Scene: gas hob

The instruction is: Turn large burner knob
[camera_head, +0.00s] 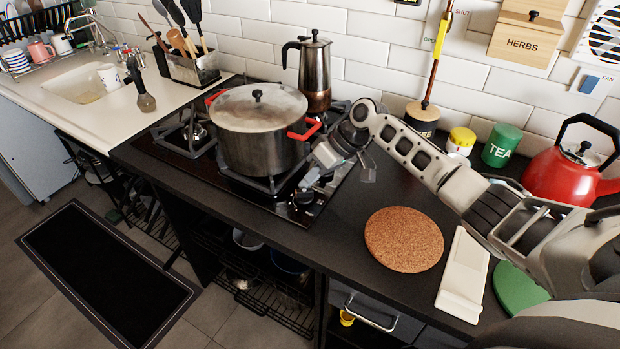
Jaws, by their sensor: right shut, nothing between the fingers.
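The black gas hob (295,212) is set in the dark counter, with its control knobs (304,197) along its right side. Several knobs are small and partly hidden by my right gripper, so I cannot tell which is the large burner knob or how it is turned. My right gripper (322,174) reaches in from the right and points down at the knob area. It is shut and empty; I cannot tell whether it touches a knob. My left gripper is out of view.
A steel pot (255,145) with red handles stands on the hob, close left of my right gripper. A moka pot (315,75) stands behind. A cork mat (403,240), white spoon rest (464,275) and red kettle (565,178) are to the right.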

